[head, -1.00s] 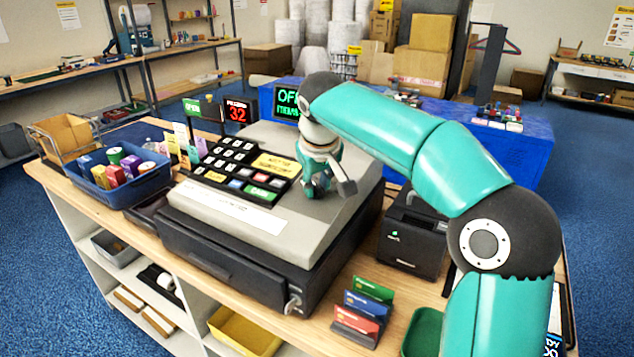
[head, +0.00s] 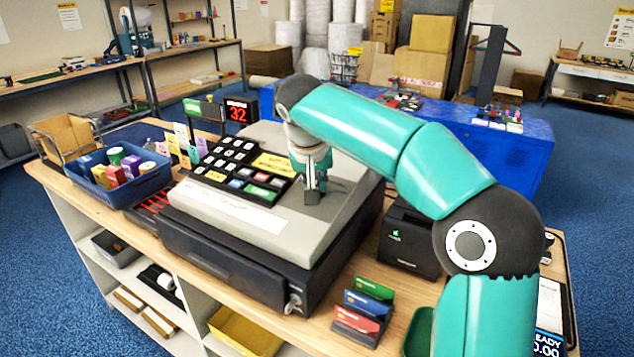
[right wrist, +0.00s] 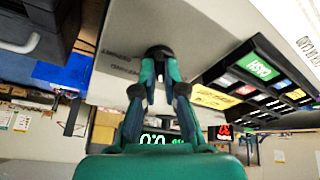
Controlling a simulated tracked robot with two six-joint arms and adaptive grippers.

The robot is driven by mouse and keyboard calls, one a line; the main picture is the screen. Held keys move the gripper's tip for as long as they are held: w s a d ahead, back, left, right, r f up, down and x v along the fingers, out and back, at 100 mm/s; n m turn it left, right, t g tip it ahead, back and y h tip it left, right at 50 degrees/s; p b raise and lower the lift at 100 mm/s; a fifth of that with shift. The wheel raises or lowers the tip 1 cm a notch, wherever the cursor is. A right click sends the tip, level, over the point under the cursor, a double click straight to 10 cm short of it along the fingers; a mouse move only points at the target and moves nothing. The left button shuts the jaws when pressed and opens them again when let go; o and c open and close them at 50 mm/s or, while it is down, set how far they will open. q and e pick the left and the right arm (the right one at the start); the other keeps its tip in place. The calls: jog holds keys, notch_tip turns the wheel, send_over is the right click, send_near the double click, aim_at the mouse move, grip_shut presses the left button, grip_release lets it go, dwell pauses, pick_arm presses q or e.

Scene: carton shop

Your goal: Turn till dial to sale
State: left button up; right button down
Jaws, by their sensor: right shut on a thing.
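The grey till (head: 235,200) stands on the wooden counter, with a dark key panel (head: 238,170) on its sloping top. My right gripper (head: 313,196) points down at the till's top, right of the keys. In the right wrist view its fingertips (right wrist: 160,52) are close together on a small dark part, which I take to be the till dial. The fingers hide most of it, so its pointer and setting do not show. A green display reading 0.0 (right wrist: 156,139) shows below the fingers in that view. My left gripper is not in view.
A blue bin of coloured items (head: 120,180) stands left of the till. A black printer (head: 408,240) and a card rack (head: 362,310) stand right of it. A key (head: 293,302) sticks out of the till's front. A red display (head: 238,112) reads 32.

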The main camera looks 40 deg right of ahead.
jog(key=shift+a+f+m+g, duration=0.1)
jog(key=shift+f+m+g, duration=0.05)
jog(key=shift+m, duration=0.45)
jog(key=shift+f+m+g, duration=0.1)
jog(key=shift+m+g, duration=0.05)
jog(key=shift+m, duration=0.45)
jog(key=c, duration=1.2)
grip_release()
jog(key=shift+w, duration=0.1)
jog(key=shift+c, duration=0.2)
jog(key=shift+r, duration=0.1)
jog(key=shift+r, duration=0.2)
jog(key=v, duration=1.1)
jog(key=shift+a, duration=0.35)
